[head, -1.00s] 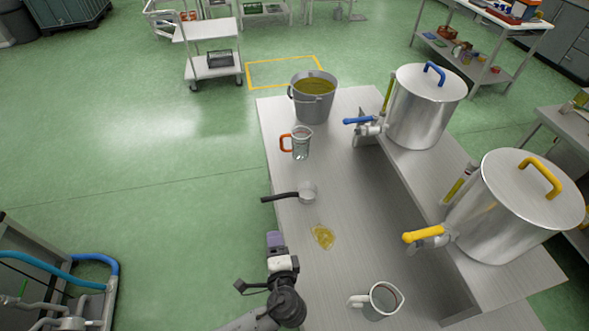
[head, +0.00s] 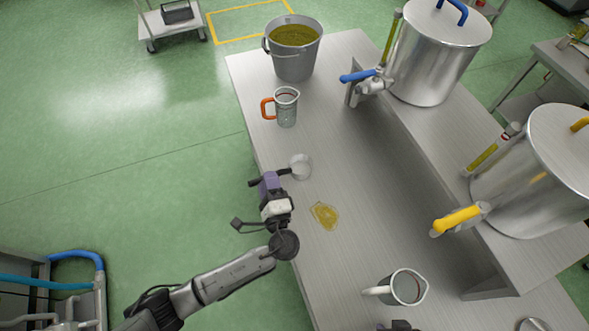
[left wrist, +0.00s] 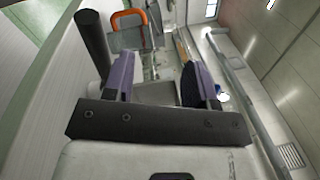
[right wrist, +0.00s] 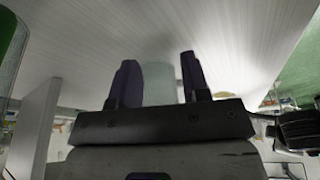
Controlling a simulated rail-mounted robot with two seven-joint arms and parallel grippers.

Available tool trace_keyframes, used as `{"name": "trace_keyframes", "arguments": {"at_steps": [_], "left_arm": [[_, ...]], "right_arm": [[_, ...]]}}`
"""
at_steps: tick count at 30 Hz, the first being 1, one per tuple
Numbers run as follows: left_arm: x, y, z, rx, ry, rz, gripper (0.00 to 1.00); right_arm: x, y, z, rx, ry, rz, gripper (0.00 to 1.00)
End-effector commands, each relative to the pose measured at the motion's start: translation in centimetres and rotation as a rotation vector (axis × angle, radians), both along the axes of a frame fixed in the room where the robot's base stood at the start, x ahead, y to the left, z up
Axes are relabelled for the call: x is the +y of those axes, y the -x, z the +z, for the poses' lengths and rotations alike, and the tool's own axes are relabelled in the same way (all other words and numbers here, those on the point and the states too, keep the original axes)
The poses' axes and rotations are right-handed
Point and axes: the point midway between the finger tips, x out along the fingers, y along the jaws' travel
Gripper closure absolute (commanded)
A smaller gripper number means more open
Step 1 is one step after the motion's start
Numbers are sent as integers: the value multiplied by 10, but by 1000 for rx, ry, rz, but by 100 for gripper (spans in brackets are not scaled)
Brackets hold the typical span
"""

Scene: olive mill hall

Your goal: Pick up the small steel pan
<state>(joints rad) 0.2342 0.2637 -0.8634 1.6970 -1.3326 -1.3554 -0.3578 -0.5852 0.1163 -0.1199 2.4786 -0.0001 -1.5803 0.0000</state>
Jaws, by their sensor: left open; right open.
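The small steel pan (head: 301,166) sits on the bench near its left edge. Its dark handle (head: 284,171) points left and is partly hidden behind my left gripper (head: 270,182). In the left wrist view my left gripper (left wrist: 158,78) is open, and a dark bar that looks like the handle (left wrist: 91,45) stands just outside its left finger. I cannot tell whether they touch. My right gripper barely shows at the bottom of the head view (head: 400,326). In the right wrist view it is open (right wrist: 158,75), with a pale blurred shape between or beyond its fingers.
On the bench (head: 350,215) are an orange-handled jug (head: 287,107), a bucket of greenish-yellow contents (head: 294,52), a yellow spill (head: 325,215) and a white-handled jug (head: 405,287). Two lidded steel tanks, one with a blue tap (head: 435,55) and one with a yellow tap (head: 535,175), stand on a raised shelf.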

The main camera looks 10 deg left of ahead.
Motion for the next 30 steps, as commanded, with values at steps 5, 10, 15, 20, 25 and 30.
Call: {"name": "trace_keyframes", "arguments": {"at_steps": [5, 10, 15, 20, 25, 30], "left_arm": [[0, 0, -33, 3, -4, -1, 48], [0, 0, -61, 2, -3, 1, 48], [3, -6, -69, -3, -2, 1, 48], [6, -11, -69, 0, -1, 0, 48], [14, -26, -66, -1, -2, 0, 48], [27, -48, -63, -1, -4, 1, 48]], "right_arm": [[0, -1, -4, -5, 0, 1, 57], [-1, -1, -8, -5, 4, 3, 57], [-2, -2, -8, -7, 6, 4, 57], [-2, -2, -8, -7, 6, 4, 57], [-2, -2, -7, -7, 6, 4, 57], [-2, -2, -6, -7, 6, 4, 57]]}}
